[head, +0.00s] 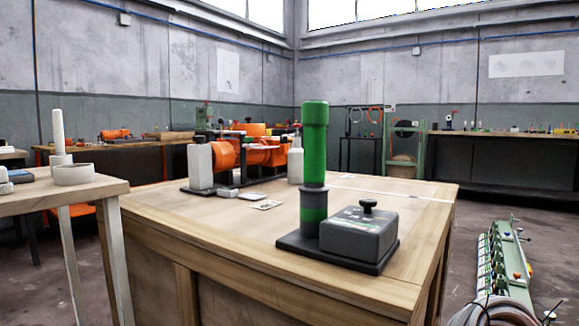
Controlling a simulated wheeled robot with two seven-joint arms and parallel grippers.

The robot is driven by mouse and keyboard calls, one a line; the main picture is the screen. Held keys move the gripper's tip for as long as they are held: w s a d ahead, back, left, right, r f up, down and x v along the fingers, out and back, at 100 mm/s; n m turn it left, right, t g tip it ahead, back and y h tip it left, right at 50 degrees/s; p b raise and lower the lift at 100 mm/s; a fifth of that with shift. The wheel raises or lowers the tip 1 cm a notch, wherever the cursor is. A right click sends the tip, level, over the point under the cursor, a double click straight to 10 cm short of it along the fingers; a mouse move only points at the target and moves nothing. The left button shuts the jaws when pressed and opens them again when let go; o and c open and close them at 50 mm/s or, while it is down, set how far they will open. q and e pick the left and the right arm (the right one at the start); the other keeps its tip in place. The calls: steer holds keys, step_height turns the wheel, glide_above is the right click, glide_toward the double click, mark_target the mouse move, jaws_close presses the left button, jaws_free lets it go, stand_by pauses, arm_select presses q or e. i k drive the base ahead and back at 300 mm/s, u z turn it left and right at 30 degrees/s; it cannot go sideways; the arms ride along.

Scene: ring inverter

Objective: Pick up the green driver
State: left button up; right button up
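The green driver (315,145) stands upright in a dark grey stand with a green band, near the front right of the wooden workbench (200,222). Its base plate (300,243) also carries a dark grey box (358,233) with a black knob on top, just right of the driver. The driver's lower end is hidden in the stand. Neither of my grippers shows in the head view.
An orange machine (262,152) with white blocks stands at the back of the workbench. A smaller table (60,200) with a white post and ring is at left. A green equipment strip (505,265) and coiled hose lie at the lower right.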

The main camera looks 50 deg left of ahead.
mark_target(315, 113)
steer(key=u, duration=0.7)
steer(key=i, duration=0.15)
steer(key=u, duration=0.3)
steer(key=k, duration=1.05)
steer(key=u, duration=0.6)
steer(key=i, duration=0.95)
steer(key=u, duration=0.3)
